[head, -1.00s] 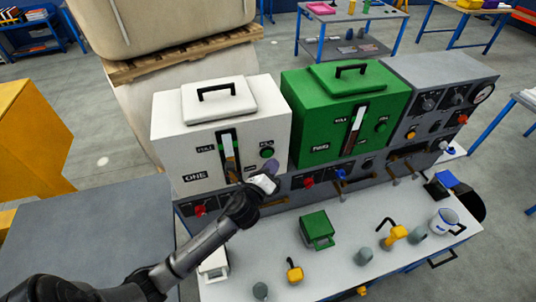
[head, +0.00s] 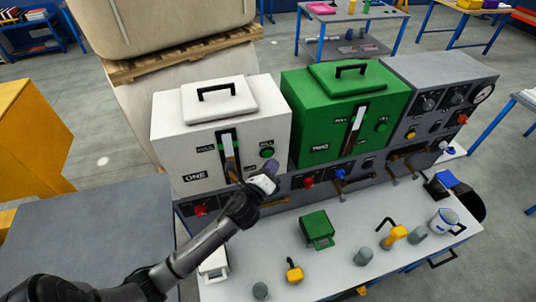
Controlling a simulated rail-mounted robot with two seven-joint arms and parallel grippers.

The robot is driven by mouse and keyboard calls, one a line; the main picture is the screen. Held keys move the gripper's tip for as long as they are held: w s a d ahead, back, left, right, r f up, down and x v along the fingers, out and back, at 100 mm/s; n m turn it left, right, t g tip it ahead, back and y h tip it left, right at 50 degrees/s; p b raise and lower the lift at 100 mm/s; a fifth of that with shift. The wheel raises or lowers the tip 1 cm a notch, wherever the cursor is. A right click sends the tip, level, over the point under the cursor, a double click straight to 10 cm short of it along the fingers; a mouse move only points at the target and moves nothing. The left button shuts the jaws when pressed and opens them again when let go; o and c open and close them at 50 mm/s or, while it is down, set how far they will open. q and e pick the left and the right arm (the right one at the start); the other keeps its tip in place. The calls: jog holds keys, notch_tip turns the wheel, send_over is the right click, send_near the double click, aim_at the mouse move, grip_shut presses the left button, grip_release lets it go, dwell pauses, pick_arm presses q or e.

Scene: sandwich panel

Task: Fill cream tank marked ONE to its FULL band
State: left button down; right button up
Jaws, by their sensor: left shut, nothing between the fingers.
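The cream tank marked ONE (head: 172,150) stands at the left of the panel, with a cream lid and black handle on top. Its front has an upright gauge (head: 229,150), pale above and brown lower down, with a FULL label at its left. The exact level against the band is too small to read. A green round button (head: 267,152) sits right of the gauge. My left gripper (head: 270,168) is shut and empty, close in front of the tank, just below the button. I cannot tell if it touches the tank. My right gripper is not in view.
A green tank (head: 300,130) stands to the right, beside a grey control unit (head: 440,75). Red knobs and levers line the panel below. The white bench (head: 270,235) holds a green box (head: 318,226), yellow items, grey cups and a white mug (head: 443,219).

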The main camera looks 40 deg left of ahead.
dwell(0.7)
pick_arm(q)
jog(key=shift+w+a, duration=0.2)
jog(key=shift+a, duration=0.2)
jog(key=shift+w+a, duration=0.2)
jog(key=shift+a, duration=0.15)
dwell(6.6)
